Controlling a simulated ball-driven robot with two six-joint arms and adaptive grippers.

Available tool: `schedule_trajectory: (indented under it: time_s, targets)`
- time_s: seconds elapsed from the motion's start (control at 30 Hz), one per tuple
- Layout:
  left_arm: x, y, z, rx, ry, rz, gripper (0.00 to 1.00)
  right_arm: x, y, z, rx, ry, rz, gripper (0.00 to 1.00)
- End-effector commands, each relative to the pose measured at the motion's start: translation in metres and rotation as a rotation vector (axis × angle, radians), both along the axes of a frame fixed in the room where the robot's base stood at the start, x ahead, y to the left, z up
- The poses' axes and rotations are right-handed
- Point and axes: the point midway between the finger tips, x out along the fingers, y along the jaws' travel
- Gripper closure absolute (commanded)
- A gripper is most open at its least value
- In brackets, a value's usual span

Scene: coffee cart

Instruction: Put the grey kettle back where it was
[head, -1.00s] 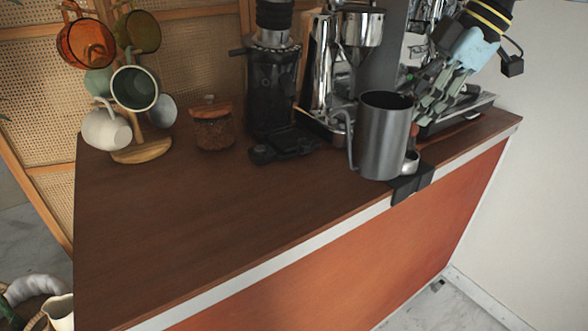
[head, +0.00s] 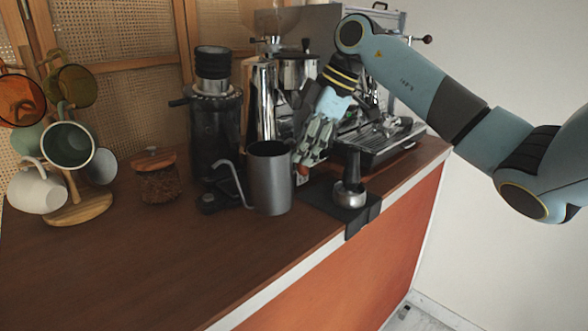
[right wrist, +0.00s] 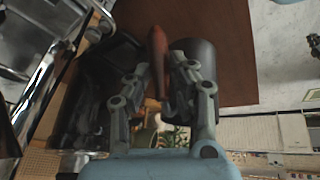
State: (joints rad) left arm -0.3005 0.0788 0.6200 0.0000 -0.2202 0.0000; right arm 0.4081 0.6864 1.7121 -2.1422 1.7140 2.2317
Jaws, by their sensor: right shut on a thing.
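The grey kettle (head: 270,182) is upright over the counter in the head view, in front of the coffee machine, its thin spout pointing left. I cannot tell whether its base touches the counter. My right gripper (head: 304,163) is at its right side, shut on its handle, which the fingers mostly hide in the head view. In the right wrist view, the fingers (right wrist: 160,85) close about the brown handle (right wrist: 157,55), with the dark kettle body (right wrist: 204,54) beside it. My left gripper is not in view.
A black mat with a tamper (head: 349,193) lies right of the kettle at the counter's edge. A black grinder (head: 214,125), a lidded jar (head: 157,178) and a mug tree (head: 80,208) stand left. The coffee machine (head: 375,140) is behind. The front-left counter (head: 175,265) is clear.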

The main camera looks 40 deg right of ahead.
Motion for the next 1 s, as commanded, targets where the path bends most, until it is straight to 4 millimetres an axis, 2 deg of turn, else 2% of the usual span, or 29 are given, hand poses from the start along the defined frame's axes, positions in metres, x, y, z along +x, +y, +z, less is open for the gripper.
schedule_trajectory:
  time_s: [0.1,0.2,0.33,0.5,0.7,0.73,0.9,1.0]
  targets:
    - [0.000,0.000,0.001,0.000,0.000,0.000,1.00,0.015,0.005,-0.008,0.003,-0.005,-0.001,1.00]
    - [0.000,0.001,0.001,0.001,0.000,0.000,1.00,0.019,0.007,-0.012,0.001,-0.003,0.000,1.00]
    - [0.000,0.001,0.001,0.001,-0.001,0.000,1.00,0.019,0.007,-0.024,0.000,-0.001,0.000,1.00]
    - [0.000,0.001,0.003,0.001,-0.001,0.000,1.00,0.018,0.007,-0.049,0.000,-0.001,0.000,1.00]
    - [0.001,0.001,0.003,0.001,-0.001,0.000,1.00,0.019,0.006,-0.052,-0.002,-0.004,-0.001,1.00]
    - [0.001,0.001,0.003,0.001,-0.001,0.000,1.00,0.018,0.006,-0.053,-0.003,-0.001,0.000,0.79]
    - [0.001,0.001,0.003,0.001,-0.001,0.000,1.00,0.018,0.006,-0.053,-0.002,-0.001,0.000,0.56]
    - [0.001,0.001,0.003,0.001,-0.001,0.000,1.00,0.018,0.006,-0.052,-0.002,-0.001,-0.001,0.56]
